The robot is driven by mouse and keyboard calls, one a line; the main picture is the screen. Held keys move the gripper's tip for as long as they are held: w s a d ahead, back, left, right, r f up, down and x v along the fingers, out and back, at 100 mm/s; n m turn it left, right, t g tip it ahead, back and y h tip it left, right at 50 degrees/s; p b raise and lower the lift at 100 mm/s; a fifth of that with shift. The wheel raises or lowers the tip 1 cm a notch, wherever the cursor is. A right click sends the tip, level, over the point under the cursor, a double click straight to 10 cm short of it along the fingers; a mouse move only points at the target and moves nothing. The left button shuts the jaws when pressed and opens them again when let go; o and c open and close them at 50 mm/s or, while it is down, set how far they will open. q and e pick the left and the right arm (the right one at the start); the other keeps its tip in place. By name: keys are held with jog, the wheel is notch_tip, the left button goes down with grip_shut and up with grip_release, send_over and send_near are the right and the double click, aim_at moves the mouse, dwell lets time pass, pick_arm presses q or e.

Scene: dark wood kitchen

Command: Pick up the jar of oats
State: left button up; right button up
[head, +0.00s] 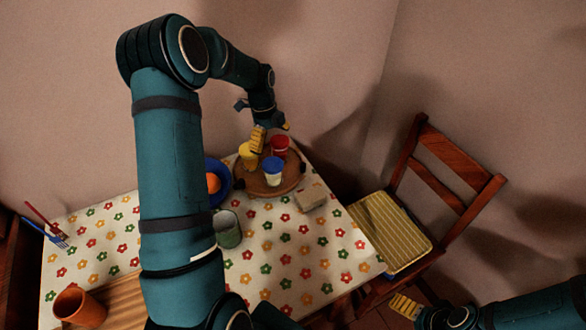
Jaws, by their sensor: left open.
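A round wooden tray (268,192) on the table holds a yellow container (247,157), a red container (279,147) and a white container with a blue top (273,170). I cannot tell which, if any, is the jar of oats; no label is legible. My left gripper (271,134) is open, pointing down above the tray's far side, close to the yellow and red containers. It appears empty; whether it touches either container is unclear. My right gripper (408,307) is low at the bottom right, away from the tray, with one yellow finger pad showing.
A blue bowl (222,188) with an orange fruit, a greenish can (228,232) and a beige block (311,196) stand near the tray. An orange cup (80,306) is at the front left. A chair (455,200) stands to the right. The flowered cloth's front right is clear.

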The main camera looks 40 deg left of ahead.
aim_at(273, 163)
pick_arm(q)
jog(key=shift+m, duration=0.4)
notch_tip(273, 163, down, 7)
jog(key=shift+f+b, duration=0.1)
jog(key=shift+b, duration=0.4)
jog(key=shift+s+d+f+b, duration=0.15)
jog(key=shift+d+f+b, duration=0.05)
jog(key=shift+f, duration=1.1)
jog(key=shift+s+d+f+b, duration=0.1)
jog(key=shift+d+f+b, duration=0.05)
jog(key=shift+f, duration=1.15)
jog(key=c, duration=1.3)
